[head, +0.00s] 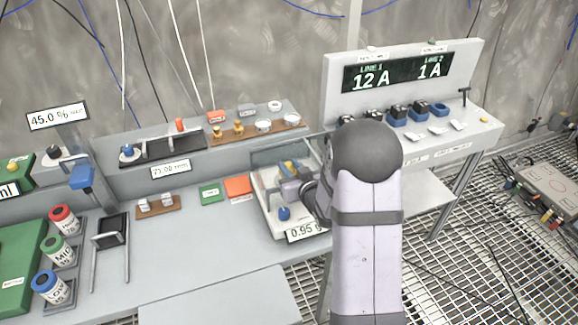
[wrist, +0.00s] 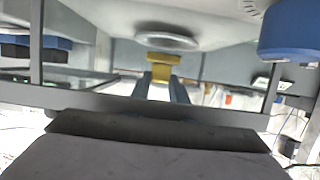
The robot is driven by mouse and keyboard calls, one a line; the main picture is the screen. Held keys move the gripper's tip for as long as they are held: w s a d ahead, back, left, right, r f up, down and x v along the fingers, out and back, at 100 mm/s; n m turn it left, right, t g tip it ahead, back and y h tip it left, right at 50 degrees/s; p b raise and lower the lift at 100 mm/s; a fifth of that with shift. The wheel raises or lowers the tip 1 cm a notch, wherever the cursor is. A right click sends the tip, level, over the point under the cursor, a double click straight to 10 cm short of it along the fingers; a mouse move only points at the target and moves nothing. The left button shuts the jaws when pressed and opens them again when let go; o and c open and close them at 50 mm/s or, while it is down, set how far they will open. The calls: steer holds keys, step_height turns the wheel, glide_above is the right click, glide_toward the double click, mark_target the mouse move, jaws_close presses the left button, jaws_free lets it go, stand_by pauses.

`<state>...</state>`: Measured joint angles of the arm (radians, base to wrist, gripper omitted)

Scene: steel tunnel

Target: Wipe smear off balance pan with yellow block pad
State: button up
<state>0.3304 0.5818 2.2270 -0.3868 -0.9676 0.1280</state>
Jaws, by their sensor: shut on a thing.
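The balance (head: 268,212) stands on the bench, with a clear shield at its back and a display reading 0.95 g. My gripper (head: 289,178) is inside the balance area, with my arm coming in from the front right. In the wrist view, my gripper (wrist: 161,78) is shut on the yellow block pad (wrist: 164,59). The round grey balance pan (wrist: 167,40) shows right by the pad's far end; I cannot tell whether they touch. In the head view my gripper and arm largely hide the pan. I cannot make out a smear.
A blue knob (head: 284,213) sits at the balance's front; it looms close in the wrist view (wrist: 290,30). Green (head: 211,193) and orange (head: 238,187) pads lie left of the balance. A shelf with small weights and dishes (head: 264,126) runs behind. The bench front is clear.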

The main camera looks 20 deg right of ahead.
steer(key=shift+s+f, duration=0.3)
steer(key=shift+s, duration=0.55)
steer(key=shift+s+f, duration=0.25)
steer(key=shift+s, duration=0.6)
steer(key=shift+w+r, duration=0.3)
steer(key=shift+w, duration=0.15)
steer(key=shift+w+b, duration=0.3)
steer(key=shift+w, duration=0.9)
steer(key=shift+w+r, duration=0.15)
steer(key=shift+w, duration=0.3)
steer(key=shift+r, duration=0.2)
steer(key=shift+r+p, duration=2.25)
steer(key=shift+r, duration=0.7)
steer(key=shift+r, duration=0.1)
